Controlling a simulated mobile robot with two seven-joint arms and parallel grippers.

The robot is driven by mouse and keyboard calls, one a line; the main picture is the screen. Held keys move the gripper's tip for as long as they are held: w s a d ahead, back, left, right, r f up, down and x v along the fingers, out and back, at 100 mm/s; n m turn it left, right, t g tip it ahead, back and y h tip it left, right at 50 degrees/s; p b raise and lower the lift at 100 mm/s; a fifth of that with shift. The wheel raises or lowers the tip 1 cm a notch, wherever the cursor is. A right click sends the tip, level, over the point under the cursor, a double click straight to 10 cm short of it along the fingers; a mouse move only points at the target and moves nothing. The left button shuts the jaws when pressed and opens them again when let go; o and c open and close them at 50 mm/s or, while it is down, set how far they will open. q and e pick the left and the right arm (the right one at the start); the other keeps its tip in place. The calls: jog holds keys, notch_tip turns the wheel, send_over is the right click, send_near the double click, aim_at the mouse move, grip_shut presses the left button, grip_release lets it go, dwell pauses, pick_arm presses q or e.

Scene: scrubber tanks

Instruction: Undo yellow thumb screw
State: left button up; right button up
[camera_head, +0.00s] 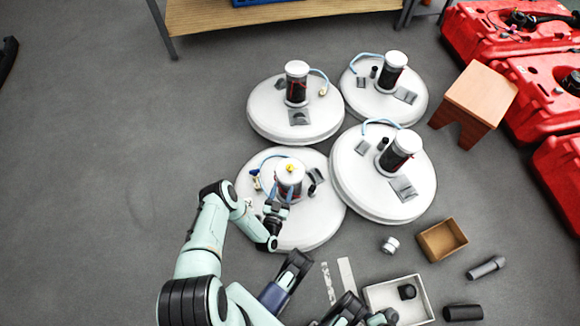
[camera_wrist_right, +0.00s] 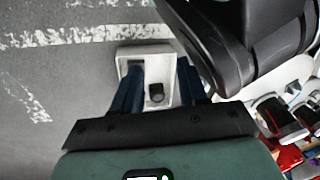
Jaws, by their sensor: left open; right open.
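The yellow thumb screw (camera_head: 290,167) sits on top of the white cap (camera_head: 288,178) of the filter cylinder on the near left round white tank (camera_head: 318,222). My left gripper (camera_head: 282,193) is open at the near side of that cylinder, just below the screw in the picture. Whether its fingers touch the cylinder I cannot tell. My right gripper (camera_wrist_right: 160,85) is open and empty, with its dark blue fingers pointing toward a white tray (camera_wrist_right: 127,60) farther off on the floor. The tray also shows in the head view (camera_head: 372,296).
Other round white tanks (camera_head: 383,205) stand close behind and to the right. A black cylinder (camera_head: 407,291) is in the tray. A cardboard box (camera_head: 442,239), a white cap (camera_head: 390,245) and a grey cylinder (camera_head: 486,267) lie at right. A wooden stool (camera_head: 480,95) stands beyond. Floor at left is clear.

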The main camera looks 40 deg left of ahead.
aim_at(289, 170)
pick_arm(q)
jog(key=b+x, duration=0.3)
jog(key=x, duration=0.7)
jog(key=shift+f, duration=0.1)
jog(key=shift+w+a+b, duration=0.25)
jog(key=shift+w+b, duration=0.05)
jog(key=shift+w, duration=0.2)
pick_arm(e)
jog(key=s+d+f+g, duration=0.1)
jog(key=s+f+g, duration=0.1)
jog(key=s+f, duration=0.2)
jog(key=shift+s+f+m+g, duration=0.3)
jog(key=shift+s+g, duration=0.1)
jog(key=shift+s, duration=1.45)
pick_arm(q)
jog(key=c, duration=0.9)
pick_arm(e)
jog(key=shift+w, duration=0.1)
